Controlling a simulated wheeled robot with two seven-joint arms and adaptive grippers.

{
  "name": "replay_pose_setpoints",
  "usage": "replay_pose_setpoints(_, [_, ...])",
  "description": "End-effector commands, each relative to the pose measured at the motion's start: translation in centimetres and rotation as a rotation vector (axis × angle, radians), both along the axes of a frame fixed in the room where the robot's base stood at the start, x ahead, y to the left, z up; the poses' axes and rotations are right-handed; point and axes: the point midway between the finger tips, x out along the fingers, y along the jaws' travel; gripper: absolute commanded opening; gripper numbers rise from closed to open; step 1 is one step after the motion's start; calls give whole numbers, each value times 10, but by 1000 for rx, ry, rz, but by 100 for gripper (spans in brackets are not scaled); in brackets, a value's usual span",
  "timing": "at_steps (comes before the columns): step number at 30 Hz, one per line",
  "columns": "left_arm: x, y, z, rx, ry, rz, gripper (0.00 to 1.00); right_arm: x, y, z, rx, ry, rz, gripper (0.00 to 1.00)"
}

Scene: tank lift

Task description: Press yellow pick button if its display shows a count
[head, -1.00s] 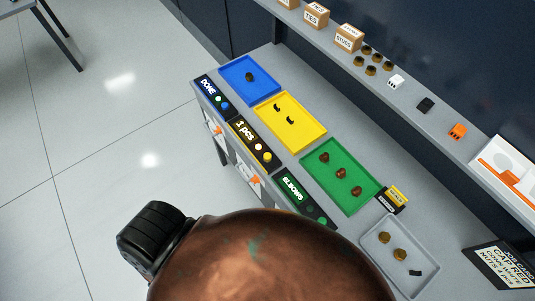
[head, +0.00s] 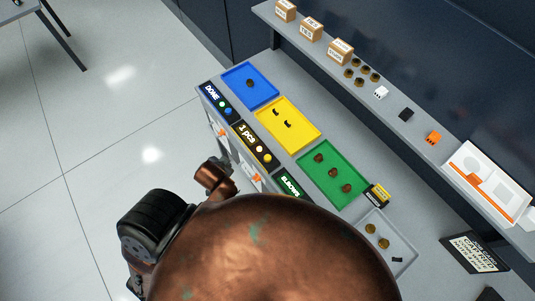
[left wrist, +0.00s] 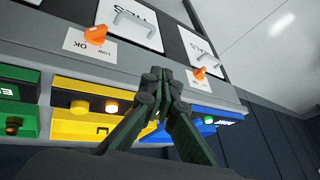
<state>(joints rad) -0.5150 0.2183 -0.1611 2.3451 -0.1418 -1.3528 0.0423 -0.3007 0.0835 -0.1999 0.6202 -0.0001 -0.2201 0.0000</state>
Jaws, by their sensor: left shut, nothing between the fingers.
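The yellow tray's dark display (head: 246,132) reads "1 pcs" in the head view. Next to it are a pale lamp (head: 261,149) and the yellow pick button (head: 267,158). In the left wrist view, the yellow panel (left wrist: 66,126) shows a yellow button (left wrist: 79,107) and a glowing lamp (left wrist: 112,107). My left gripper (left wrist: 163,80) is shut and empty, its tips to the right of that lamp in the picture. I cannot tell whether they touch anything. In the head view I cannot make out the left gripper. My right gripper is not in view.
The blue panel reads DONE (head: 211,92); a green panel (head: 292,184) lies on the other side. Blue, yellow and green trays (head: 346,161) hold small parts. A large copper rounded body (head: 270,255) blocks the lower head view. Orange knobs (left wrist: 96,35) stick out from the front.

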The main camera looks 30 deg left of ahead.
Motion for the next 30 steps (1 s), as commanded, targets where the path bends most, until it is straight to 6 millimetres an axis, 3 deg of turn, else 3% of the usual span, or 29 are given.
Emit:
replay_pose_setpoints(1, [19,10,30,67,-67,-27,0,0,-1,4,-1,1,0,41])
replay_pose_setpoints(6, [88,28,118,302,-321,-146,0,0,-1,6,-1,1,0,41])
replay_pose_setpoints(10, [138,14,187,486,-532,-301,0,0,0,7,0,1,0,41])
replay_pose_setpoints(14, [177,-29,250,678,-740,-531,0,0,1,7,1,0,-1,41])
replay_pose_setpoints(18, [195,-108,292,891,-934,-898,0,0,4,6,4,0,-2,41])
replay_pose_setpoints(20, [192,-147,292,990,-989,-1112,0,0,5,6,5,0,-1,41])
replay_pose_setpoints(21, [186,-171,282,1054,-1005,-1275,0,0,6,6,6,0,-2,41])
replay_pose_setpoints(23, [174,-195,255,1140,-990,-1526,0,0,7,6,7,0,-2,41])
replay_pose_setpoints(24, [164,-202,232,1191,-950,-1689,0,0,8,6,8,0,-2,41])
replay_pose_setpoints(26, [152,-198,196,1247,-866,-1898,0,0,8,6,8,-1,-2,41])
replay_pose_setpoints(30, [136,-161,136,1319,-640,-2213,0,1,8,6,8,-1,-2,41])
